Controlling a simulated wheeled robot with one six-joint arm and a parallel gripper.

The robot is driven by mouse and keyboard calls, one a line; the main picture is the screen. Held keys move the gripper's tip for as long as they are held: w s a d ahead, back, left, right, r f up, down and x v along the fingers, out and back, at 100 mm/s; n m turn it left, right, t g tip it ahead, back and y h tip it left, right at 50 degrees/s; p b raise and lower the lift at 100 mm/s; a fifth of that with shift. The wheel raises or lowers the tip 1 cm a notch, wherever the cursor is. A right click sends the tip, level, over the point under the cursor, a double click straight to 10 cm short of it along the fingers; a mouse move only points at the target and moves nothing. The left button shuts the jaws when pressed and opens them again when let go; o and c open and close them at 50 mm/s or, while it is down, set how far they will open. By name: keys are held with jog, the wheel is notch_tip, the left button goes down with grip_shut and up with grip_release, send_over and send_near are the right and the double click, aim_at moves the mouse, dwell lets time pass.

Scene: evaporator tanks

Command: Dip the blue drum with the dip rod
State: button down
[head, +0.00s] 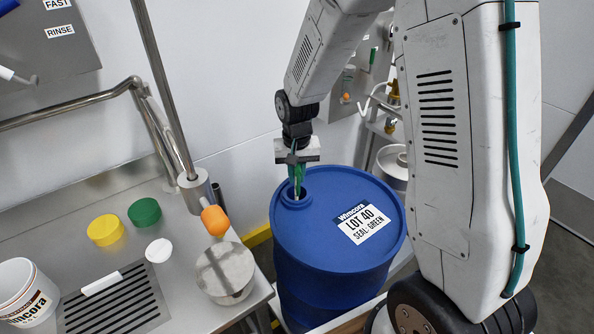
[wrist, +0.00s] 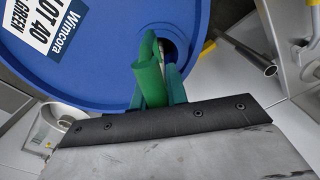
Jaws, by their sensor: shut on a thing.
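The blue drum (head: 330,240) stands upright beside the steel counter. Its label (head: 363,223) reads "Wimcora LOT 40 SEAL: GREEN". The open bung hole (head: 293,199) is in its top near the left rim. My gripper (head: 297,178) points down over this hole. In the wrist view it is shut on a green handle (wrist: 148,78), which I take to be the dip rod's. The drum (wrist: 105,60) and the dark hole (wrist: 169,50) lie beyond the fingers. The rod's lower part is hidden, so I cannot tell how deep it reaches.
On the steel counter (head: 185,245) are a yellow disc (head: 105,231), a green disc (head: 144,212), a white cap (head: 159,250), a steel pot (head: 226,272) and a white bucket (head: 27,295).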

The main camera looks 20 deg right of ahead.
jog(key=shift+f, duration=1.3)
jog(key=shift+r, duration=0.15)
